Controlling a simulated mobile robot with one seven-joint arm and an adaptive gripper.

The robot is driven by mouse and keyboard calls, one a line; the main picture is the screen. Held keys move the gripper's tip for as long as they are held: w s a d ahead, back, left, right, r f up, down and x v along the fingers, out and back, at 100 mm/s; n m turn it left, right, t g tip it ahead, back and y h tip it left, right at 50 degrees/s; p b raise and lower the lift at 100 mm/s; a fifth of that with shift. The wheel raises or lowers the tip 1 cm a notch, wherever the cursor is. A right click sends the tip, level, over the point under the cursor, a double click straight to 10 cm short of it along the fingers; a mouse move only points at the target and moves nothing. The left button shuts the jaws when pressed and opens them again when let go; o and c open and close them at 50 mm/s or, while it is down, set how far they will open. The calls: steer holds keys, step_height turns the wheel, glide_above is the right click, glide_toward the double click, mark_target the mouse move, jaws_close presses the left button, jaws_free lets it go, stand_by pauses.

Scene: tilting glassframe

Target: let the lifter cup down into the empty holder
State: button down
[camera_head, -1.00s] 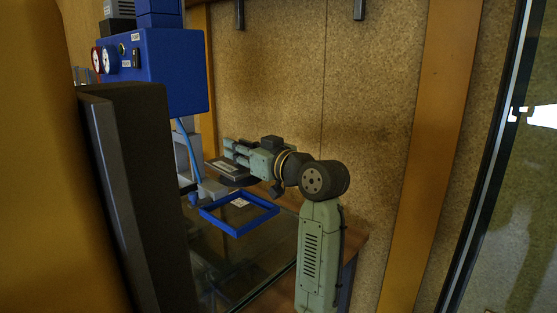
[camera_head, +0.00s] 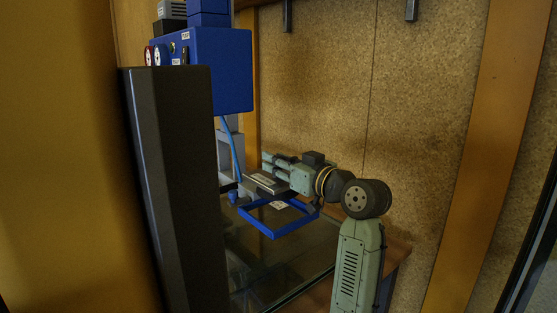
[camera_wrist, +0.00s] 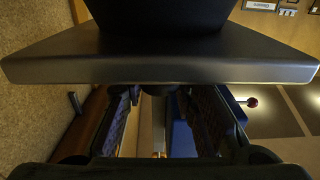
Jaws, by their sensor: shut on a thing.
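My gripper (camera_head: 268,165) reaches left from my arm in the head view, shut on a flat dark grey piece with a pale label, which I take for the lifter cup (camera_head: 267,184). The cup hangs level, just above and behind a blue square frame (camera_head: 271,232). The frame looks empty apart from a pale label showing inside it; it may be the holder. In the wrist view a broad dark plate, probably the cup (camera_wrist: 160,70), crosses in front of my fingers (camera_wrist: 165,118). The exact grip is hidden.
A blue control box (camera_head: 225,70) with gauges and a thin blue hose (camera_head: 233,150) stands left of my gripper. A dark post (camera_head: 175,190) blocks the near left. A glass pane (camera_head: 285,265) lies below. The cork wall (camera_head: 320,90) is close behind.

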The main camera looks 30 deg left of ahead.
steer(key=shift+f+b, duration=1.15)
steer(key=shift+f, duration=0.75)
steer(key=shift+f+b, duration=1.85)
steer(key=shift+f, duration=0.9)
steer(key=c, duration=1.5)
jaws_free()
steer(key=shift+c, duration=0.2)
steer(key=o, duration=0.3)
steer(key=shift+f, duration=0.1)
steer(key=v, duration=1.2)
